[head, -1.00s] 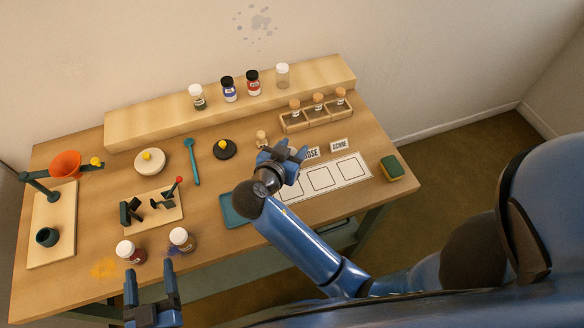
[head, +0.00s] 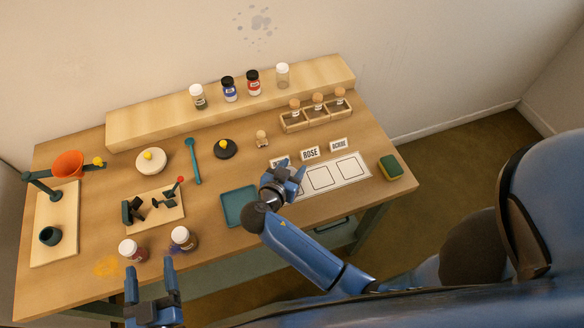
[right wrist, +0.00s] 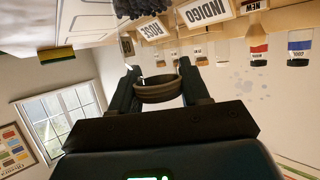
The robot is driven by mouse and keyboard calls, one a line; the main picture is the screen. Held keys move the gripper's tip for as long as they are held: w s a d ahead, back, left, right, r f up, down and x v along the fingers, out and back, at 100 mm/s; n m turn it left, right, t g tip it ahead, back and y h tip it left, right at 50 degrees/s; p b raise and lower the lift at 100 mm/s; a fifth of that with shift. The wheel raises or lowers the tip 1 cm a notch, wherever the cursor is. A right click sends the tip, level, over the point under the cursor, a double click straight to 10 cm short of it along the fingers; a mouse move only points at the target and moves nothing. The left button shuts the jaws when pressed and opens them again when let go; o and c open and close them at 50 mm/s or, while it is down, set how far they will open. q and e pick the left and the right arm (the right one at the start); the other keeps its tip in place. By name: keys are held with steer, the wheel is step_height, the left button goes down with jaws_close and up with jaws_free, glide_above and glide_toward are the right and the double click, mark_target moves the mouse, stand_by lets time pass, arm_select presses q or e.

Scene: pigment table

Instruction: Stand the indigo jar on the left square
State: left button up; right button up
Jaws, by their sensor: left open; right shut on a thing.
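My right gripper (head: 291,174) is over the left end of the white card with the squares. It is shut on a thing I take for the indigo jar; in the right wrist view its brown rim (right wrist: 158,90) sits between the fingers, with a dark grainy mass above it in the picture. Its label does not show, and the gripper hides it in the head view. The left square (head: 301,187) is mostly covered by the gripper; I cannot tell whether the jar touches it. The INDIGO sign (right wrist: 207,9) stands close by. My left gripper (head: 150,268) is open and empty at the front edge.
The ROSE sign (head: 310,153) and OCHRE sign (head: 338,144) stand behind the bare middle and right squares. A teal tray (head: 238,207) is just left of the card. A sponge (head: 390,167) lies to its right. Two white-lidded jars (head: 130,251) (head: 184,239) stand near my left gripper.

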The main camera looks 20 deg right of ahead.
steer(key=o, duration=1.1)
steer(key=shift+r, duration=0.1)
steer(key=shift+s+a, duration=0.15)
steer(key=shift+s, duration=0.05)
steer(key=shift+b+v, duration=1.75)
steer(key=shift+v, duration=4)
steer(key=shift+r, duration=0.1)
